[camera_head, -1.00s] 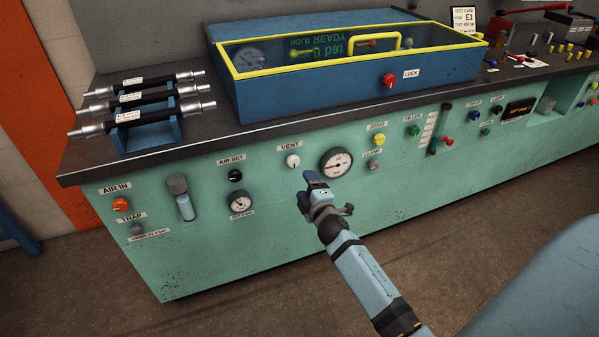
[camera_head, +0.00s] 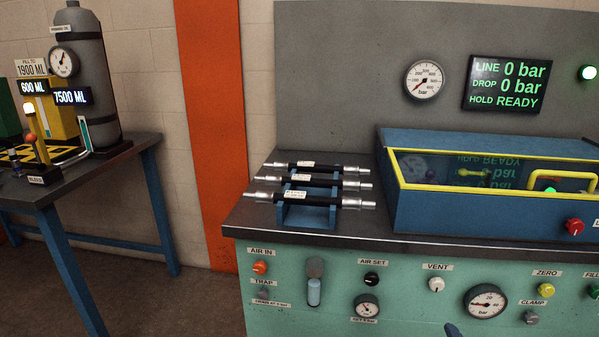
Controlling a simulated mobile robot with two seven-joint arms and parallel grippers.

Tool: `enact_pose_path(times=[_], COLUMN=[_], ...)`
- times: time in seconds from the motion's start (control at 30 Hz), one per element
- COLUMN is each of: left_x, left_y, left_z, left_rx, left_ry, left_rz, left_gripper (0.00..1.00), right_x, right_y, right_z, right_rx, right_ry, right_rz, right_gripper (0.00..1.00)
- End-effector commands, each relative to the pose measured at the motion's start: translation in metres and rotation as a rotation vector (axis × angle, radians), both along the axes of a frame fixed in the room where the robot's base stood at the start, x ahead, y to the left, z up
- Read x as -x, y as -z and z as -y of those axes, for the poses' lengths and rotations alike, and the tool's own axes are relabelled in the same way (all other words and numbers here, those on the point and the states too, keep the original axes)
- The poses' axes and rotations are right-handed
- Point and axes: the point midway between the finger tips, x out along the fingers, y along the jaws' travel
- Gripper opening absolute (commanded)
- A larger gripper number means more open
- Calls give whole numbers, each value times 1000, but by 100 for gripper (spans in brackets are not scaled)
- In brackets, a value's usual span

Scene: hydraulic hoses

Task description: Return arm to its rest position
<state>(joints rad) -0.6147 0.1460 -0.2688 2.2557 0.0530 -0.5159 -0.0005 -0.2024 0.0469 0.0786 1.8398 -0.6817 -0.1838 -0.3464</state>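Only a small dark blue tip of my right gripper (camera_head: 453,330) shows at the bottom edge, in front of the green bench panel below the VENT knob (camera_head: 437,284) and left of the large gauge (camera_head: 485,302). The rest of that arm is out of frame, and whether its fingers are open or shut is hidden. Nothing is seen held at the tip. My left gripper is not in view.
The dark bench top (camera_head: 262,222) carries a blue rack (camera_head: 308,215) with three hoses and a blue yellow-rimmed box (camera_head: 440,212). A screen (camera_head: 507,83) reads 0 bar and READY. At left, a side table (camera_head: 140,147) holds a grey cylinder (camera_head: 94,75).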

Motion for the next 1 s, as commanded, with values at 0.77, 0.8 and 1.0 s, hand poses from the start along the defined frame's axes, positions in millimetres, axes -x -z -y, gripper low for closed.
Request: enact_pose_path(times=[0.77,0.8,1.0], left_x=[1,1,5], left_y=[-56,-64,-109], left_z=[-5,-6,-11], left_rx=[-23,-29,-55], left_ry=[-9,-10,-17], left_rz=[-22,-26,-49], left_gripper=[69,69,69], right_x=[201,201,204], right_y=[-54,-62,-107], right_z=[-188,-186,-180], right_rx=[-1107,-1102,-1078], right_ry=[-135,-131,-106], right_rz=[-454,-456,-473], right_gripper=[69,69,69])
